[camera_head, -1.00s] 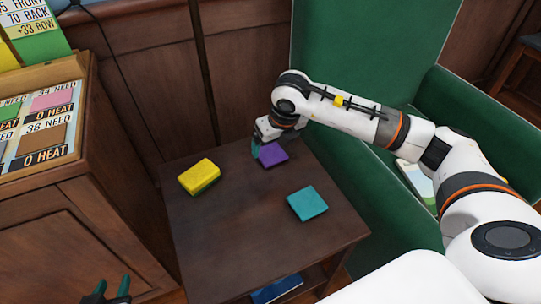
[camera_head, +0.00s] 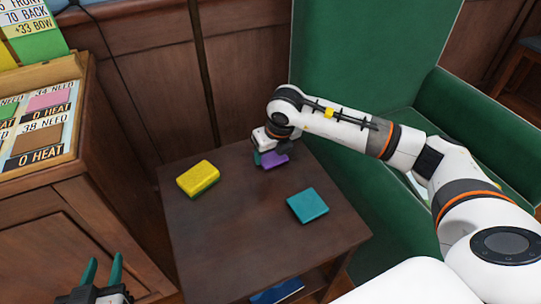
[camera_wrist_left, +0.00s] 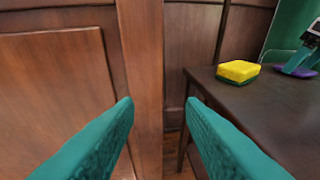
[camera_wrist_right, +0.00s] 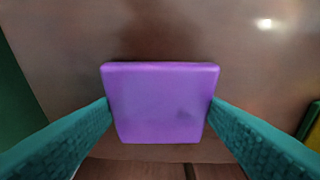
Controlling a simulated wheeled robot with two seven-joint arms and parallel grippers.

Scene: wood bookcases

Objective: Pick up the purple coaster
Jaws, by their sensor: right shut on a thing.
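The purple coaster (camera_head: 273,160) is at the far side of the small dark table (camera_head: 240,225). In the right wrist view the coaster (camera_wrist_right: 160,103) fills the space between the two teal fingers, which touch its left and right sides. My right gripper (camera_head: 262,157) is shut on it; whether the coaster is clear of the tabletop I cannot tell. My left gripper (camera_head: 103,270) is open and empty at the lower left, in front of the wooden cabinet. The left wrist view also shows the purple coaster (camera_wrist_left: 298,72) under my right gripper.
A yellow and green sponge (camera_head: 198,178) lies left of the coaster on the table. A teal coaster (camera_head: 307,205) lies nearer the front right. A green armchair (camera_head: 365,60) stands behind and right. A wooden cabinet (camera_head: 80,220) stands left.

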